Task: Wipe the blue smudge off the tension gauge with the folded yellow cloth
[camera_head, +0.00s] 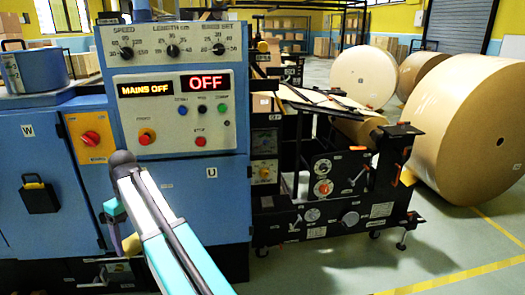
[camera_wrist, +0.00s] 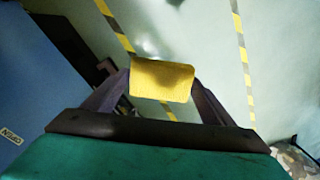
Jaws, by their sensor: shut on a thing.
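The folded yellow cloth (camera_wrist: 162,80) is pinched between the two dark fingers of my gripper (camera_wrist: 162,88) in the wrist view. In the head view, a small yellow patch of the cloth (camera_head: 131,244) shows beside my arm, low in front of the blue machine, partly hidden by the arm. I cannot tell which is the tension gauge, and no blue smudge can be made out. My gripper is well to the left of these dials.
The blue control cabinet (camera_head: 225,188) stands close behind my arm; its displays read MAINS OFF and OFF. A large kraft roll (camera_head: 470,125) stands at the right. The grey floor (camera_head: 340,268) in front of the black machine is clear, with yellow tape lines.

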